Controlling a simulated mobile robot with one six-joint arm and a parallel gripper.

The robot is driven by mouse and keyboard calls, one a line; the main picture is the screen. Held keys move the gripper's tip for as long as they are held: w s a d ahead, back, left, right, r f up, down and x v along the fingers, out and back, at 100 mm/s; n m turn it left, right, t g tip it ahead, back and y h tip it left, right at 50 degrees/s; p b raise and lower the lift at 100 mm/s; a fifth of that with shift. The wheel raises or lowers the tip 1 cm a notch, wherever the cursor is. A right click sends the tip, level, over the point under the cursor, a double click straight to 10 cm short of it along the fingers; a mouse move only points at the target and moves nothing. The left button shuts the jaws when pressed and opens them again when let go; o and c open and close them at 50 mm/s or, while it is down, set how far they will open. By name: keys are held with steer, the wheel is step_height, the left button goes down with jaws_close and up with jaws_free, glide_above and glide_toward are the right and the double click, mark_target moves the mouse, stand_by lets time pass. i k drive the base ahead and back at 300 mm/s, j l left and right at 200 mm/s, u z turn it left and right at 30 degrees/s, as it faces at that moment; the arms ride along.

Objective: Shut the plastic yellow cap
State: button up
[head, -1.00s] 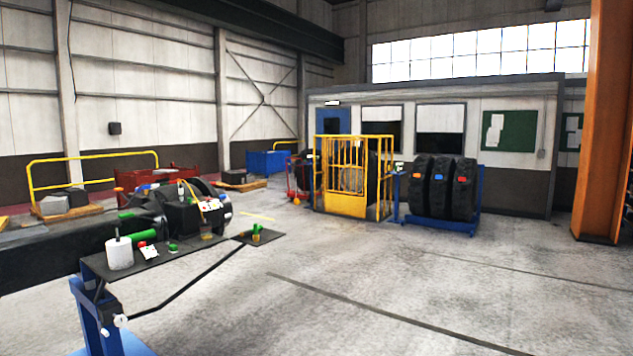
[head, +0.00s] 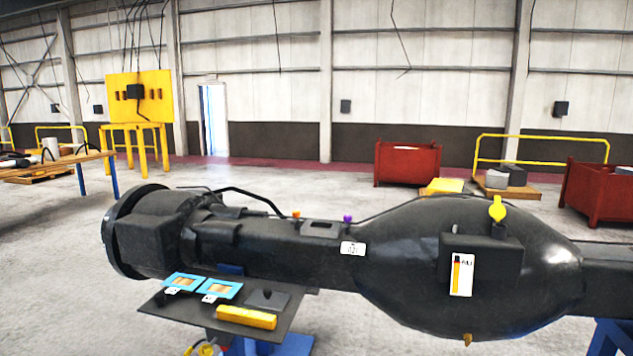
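A yellow cap (head: 498,208) stands up on top of the bulging middle of a large black axle housing (head: 400,250), at the right of the head view. It looks like a round tab on a narrow stem, tilted up above a black box-shaped block (head: 500,255) on the housing's near side. Its hinge and the opening under it are too small to make out. My gripper is not in view.
A dark shelf (head: 165,313) in front of the axle holds two blue-framed pieces (head: 222,291) and a yellow bar (head: 246,317). Small orange (head: 296,214) and purple (head: 347,217) caps top the axle tube. Red bins (head: 407,163) stand behind; open floor lies at lower left.

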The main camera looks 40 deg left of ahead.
mark_target(497, 211)
steer(key=i+j+u, duration=0.2)
steer(key=j+u, duration=0.2)
steer(key=i+l+u, duration=0.35)
steer(key=i+l, duration=0.85)
steer(key=i, duration=0.45)
steer(key=i+l+u, duration=0.35)
steer(key=i+l, duration=1.2)
steer(key=k+l, duration=0.05)
steer(key=l, duration=0.1)
